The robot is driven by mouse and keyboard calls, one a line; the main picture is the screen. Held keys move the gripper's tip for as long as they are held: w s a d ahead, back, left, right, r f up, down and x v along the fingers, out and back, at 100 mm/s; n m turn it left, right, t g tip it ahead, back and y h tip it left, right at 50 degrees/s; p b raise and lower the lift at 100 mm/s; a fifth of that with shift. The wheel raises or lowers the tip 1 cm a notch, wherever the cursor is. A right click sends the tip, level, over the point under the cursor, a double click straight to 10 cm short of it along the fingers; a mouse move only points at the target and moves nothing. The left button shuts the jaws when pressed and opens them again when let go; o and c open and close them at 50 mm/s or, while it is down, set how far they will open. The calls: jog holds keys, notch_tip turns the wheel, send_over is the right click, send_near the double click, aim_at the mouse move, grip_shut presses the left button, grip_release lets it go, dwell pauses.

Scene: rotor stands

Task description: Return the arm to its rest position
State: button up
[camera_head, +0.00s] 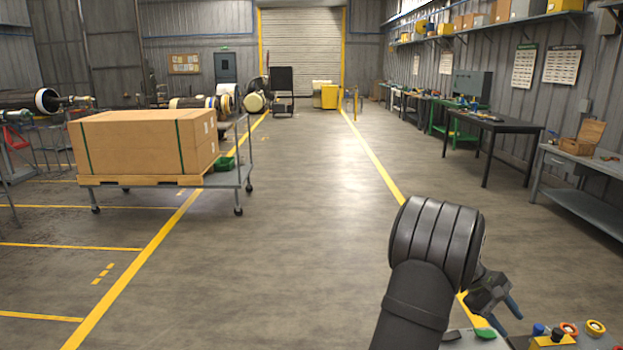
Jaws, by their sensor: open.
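My arm rises from the bottom edge, right of centre, in the head view and bends over to the right. My gripper (511,310) is at the lower right, below the arm's thick rounded joint. Its fingers point down and to the right, and they look apart and empty. Part of the gripper is hidden behind the arm's joint.
A cart (228,179) with a large cardboard box (140,142) stands at the left. Workbenches (490,124) line the right wall. The middle floor is clear.

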jog(key=s+d+r+m+t+y, duration=0.3)
jog(key=r+m, duration=0.3)
jog(key=m, duration=0.7)
jog(key=shift+s+d+t+y, duration=0.4)
jog(key=shift+s+d+y, duration=0.25)
jog(key=shift+y, duration=0.15)
jog(key=shift+o, duration=0.2)
jog(key=o, duration=1.1)
jog(key=shift+a, duration=0.1)
jog(key=shift+o, duration=0.3)
jog(key=shift+r, duration=0.1)
jog(key=s+d+r+m+t, duration=0.1)
jog(key=d+r+m+t, duration=0.1)
jog(key=r+m, duration=0.3)
jog(key=s+d+r+m+t, duration=0.1)
jog(key=d+r+m+t, duration=0.1)
jog(key=r+m+t, duration=0.3)
jog(key=w+d+f+n+g+y, duration=0.1)
jog(key=w+f+g, duration=0.1)
jog(key=f, duration=0.5)
jog(key=shift+w+d+f, duration=0.3)
jog(key=shift+w+f, duration=0.1)
jog(key=shift+w, duration=0.35)
